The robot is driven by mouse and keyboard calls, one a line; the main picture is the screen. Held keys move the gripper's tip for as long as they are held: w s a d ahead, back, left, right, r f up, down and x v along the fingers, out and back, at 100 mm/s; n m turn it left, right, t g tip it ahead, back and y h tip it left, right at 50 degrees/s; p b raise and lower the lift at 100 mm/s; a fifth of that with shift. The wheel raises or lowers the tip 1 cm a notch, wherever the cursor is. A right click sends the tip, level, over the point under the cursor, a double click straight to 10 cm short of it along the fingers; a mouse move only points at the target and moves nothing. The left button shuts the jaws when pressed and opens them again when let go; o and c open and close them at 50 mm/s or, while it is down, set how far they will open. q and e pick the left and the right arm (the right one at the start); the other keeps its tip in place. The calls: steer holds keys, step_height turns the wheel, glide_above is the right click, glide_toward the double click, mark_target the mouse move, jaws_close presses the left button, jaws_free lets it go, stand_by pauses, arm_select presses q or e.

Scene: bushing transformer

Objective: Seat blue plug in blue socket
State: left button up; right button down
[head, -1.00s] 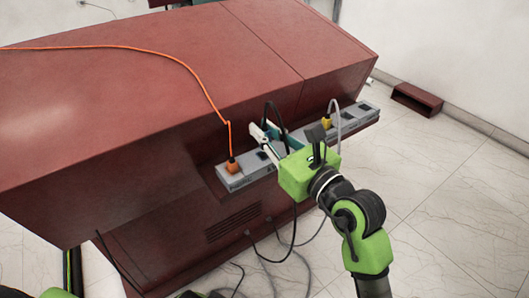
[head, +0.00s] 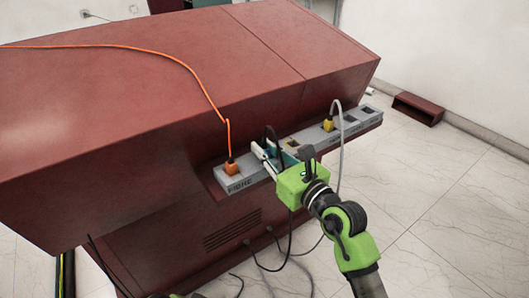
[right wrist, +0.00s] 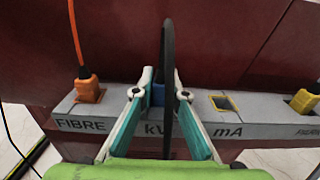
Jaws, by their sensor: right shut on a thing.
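My right gripper (head: 268,150) is at the grey socket strip and is shut on the blue plug. In the right wrist view its two fingers (right wrist: 159,94) clasp the blue plug (right wrist: 158,96) from both sides. A black cable (right wrist: 167,60) loops up from the plug and passes in front of it. The plug sits above the "kV" label on the strip (right wrist: 75,110). The blue socket is hidden behind the plug and fingers. I cannot tell whether the plug is inside it.
An orange plug (right wrist: 88,90) sits left of my fingers. To the right are an empty yellow-rimmed socket (right wrist: 222,103) and a yellow plug (right wrist: 304,101). An orange cable (head: 150,50) crosses the red cabinet (head: 110,110). A grey cable (head: 341,150) hangs right of the gripper.

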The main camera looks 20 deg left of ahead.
steer(key=shift+r, duration=0.1)
steer(key=c, duration=2)
jaws_free()
